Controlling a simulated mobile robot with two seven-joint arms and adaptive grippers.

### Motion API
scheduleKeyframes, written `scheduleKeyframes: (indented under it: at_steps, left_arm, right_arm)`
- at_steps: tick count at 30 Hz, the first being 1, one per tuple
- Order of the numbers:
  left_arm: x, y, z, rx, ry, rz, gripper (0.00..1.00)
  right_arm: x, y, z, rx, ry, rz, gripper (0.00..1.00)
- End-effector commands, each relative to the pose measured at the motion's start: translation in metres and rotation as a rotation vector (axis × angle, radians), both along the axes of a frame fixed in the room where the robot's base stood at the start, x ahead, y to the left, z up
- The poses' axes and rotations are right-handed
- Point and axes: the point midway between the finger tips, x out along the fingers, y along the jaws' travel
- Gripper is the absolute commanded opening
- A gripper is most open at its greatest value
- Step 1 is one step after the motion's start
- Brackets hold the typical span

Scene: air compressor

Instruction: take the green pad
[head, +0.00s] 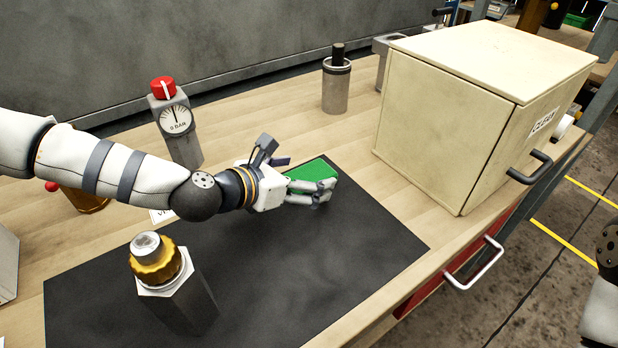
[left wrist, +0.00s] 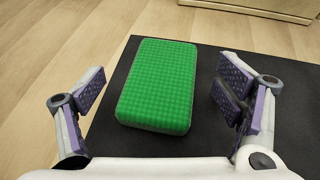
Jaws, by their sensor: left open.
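The green pad (head: 313,172) lies flat at the back edge of the black mat, partly hidden by my left gripper in the head view. In the left wrist view the green pad (left wrist: 158,85) is a rounded block with a dimpled top, lying between the two fingers and a little ahead of them. My left gripper (head: 292,176) is open, low over the mat; in the left wrist view its purple finger pads (left wrist: 160,97) stand on either side of the pad, apart from it. My right gripper is not in view.
The black mat (head: 330,250) covers the table's front. A hexagonal block with a brass cap (head: 178,285) stands front left. A gauge with a red knob (head: 177,120) and a metal cylinder (head: 336,85) stand behind. A cream box (head: 450,130) with a handle stands right.

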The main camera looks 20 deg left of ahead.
Motion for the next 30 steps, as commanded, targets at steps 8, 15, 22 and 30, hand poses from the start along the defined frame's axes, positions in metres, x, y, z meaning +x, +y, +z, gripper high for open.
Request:
scheduleKeyframes:
  at_steps: [8,15,22,30]
  left_arm:
    - [0.003,-0.002,-0.002,0.0,0.0,-0.001,0.81]
    - [0.003,-0.002,-0.002,0.0,0.0,-0.001,0.4]
    - [0.003,-0.002,-0.002,0.001,0.001,-0.001,0.39]
    - [0.004,-0.002,0.029,0.0,-0.01,-0.001,0.39]
  right_arm:
    - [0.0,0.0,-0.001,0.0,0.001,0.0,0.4]
    - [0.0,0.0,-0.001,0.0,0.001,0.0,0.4]
    - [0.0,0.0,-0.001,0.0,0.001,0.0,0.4]
    - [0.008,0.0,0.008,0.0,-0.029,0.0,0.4]
